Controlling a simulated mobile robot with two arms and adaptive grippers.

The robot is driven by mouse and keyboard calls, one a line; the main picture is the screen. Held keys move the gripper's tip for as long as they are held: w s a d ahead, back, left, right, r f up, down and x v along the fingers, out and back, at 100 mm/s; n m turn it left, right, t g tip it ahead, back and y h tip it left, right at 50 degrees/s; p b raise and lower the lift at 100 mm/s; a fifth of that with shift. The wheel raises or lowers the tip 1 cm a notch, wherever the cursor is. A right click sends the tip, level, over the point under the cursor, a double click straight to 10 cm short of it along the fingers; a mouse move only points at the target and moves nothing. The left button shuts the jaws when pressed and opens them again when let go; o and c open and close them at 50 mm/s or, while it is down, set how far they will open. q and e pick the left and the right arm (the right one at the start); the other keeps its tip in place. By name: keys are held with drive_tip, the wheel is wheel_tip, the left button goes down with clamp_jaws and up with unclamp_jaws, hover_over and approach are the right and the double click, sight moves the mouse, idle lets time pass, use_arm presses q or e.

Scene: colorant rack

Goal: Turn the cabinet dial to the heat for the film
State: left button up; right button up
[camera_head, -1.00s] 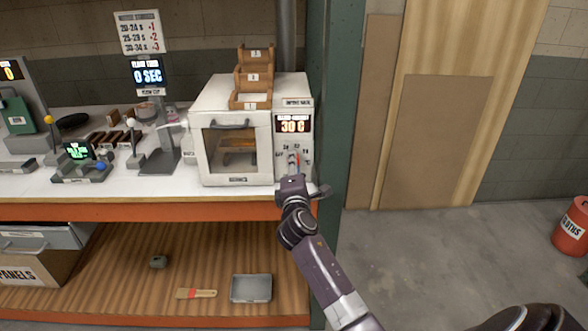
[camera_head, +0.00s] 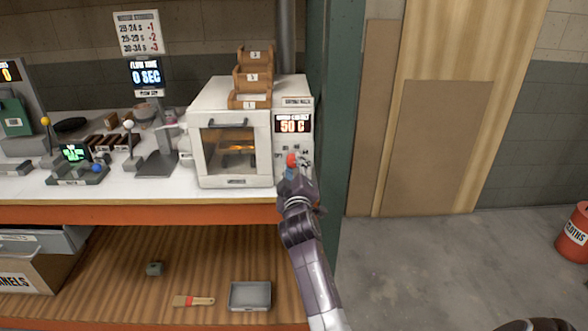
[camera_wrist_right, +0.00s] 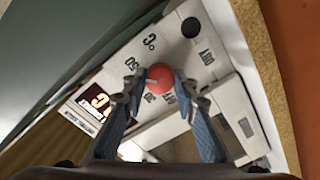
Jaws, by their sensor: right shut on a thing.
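The white cabinet (camera_head: 190,135) stands on the bench with its door closed and a warm glow behind the window. Its display (camera_head: 293,124) reads 50 C. The red dial knob (camera_head: 291,160) is on the panel below the display. My right gripper (camera_head: 290,172) is at this panel and hides part of the dial markings. In the right wrist view the red knob (camera_wrist_right: 160,75) sits between the two fingertips of my right gripper (camera_wrist_right: 159,88), which is shut on it. Printed numbers surround the knob, some partly covered. My left gripper is not in view.
Small wooden boxes (camera_head: 250,99) are stacked on the cabinet. A flow cup stand (camera_head: 158,165) and a lever box (camera_head: 78,173) stand to its left. A green post (camera_head: 340,120) rises close on the right. The lower shelf holds a brush (camera_head: 193,301) and a grey tray (camera_head: 263,295).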

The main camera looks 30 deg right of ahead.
drive_tip(key=shift+f+m, duration=0.1)
drive_tip(key=shift+m, duration=1)
drive_tip(key=o, duration=1.2)
drive_tip(key=shift+c, duration=0.2)
drive_tip(key=v, duration=0.7)
drive_tip(key=shift+s, duration=0.25)
drive_tip(key=shift+a, duration=0.1)
